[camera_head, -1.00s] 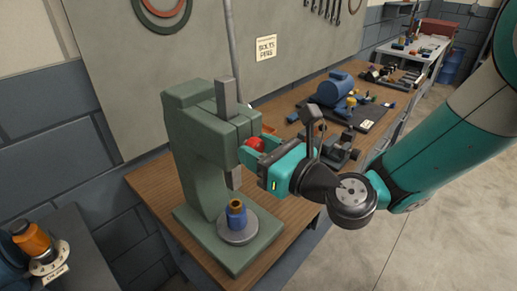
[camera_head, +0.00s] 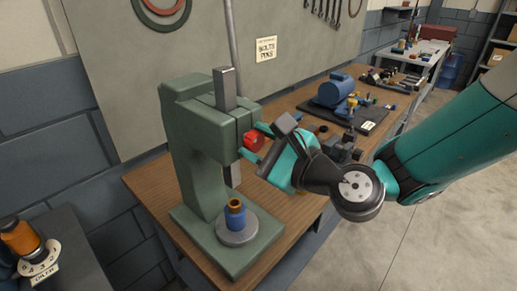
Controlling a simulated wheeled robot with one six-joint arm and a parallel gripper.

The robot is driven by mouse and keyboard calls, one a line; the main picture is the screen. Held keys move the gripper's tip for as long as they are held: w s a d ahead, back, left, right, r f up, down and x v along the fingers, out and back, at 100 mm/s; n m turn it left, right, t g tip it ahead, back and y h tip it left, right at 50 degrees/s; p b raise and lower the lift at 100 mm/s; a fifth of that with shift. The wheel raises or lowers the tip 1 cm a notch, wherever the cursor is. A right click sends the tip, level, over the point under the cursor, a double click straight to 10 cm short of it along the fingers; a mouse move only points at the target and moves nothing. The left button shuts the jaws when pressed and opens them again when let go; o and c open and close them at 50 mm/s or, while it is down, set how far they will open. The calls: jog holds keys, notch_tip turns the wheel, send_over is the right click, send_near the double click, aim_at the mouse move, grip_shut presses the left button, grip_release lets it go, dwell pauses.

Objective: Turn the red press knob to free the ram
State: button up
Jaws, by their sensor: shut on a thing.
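The green press (camera_head: 190,150) stands on the wooden bench. Its grey square ram (camera_head: 224,90) rises through the press head, and the ram's lower end (camera_head: 233,176) hangs above the round plate (camera_head: 238,232). The red knob (camera_head: 252,141) is on the right side of the press head. My gripper (camera_head: 256,142) is shut on the knob, with one teal finger above it and one below. My gripper is rolled and its body tilts. A blue cylinder with an orange top (camera_head: 236,217) stands upright on the plate, below the ram and apart from it.
A blue motor-like part (camera_head: 334,90) and small parts lie on a dark mat (camera_head: 367,122) behind my gripper. A dark stand with a numbered dial (camera_head: 40,262) is at the lower left. The floor on the right is clear.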

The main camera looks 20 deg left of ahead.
jog(key=n+b, duration=0.3)
jog(key=n, duration=0.2)
jog(key=shift+f+n, duration=0.15)
jog(key=shift+n, duration=0.15)
jog(key=shift+n+b, duration=1.8)
jog(key=shift+n, duration=0.5)
jog(key=o, duration=0.9)
jog(key=shift+b+v, duration=3.85)
jog(key=shift+v, duration=4.9)
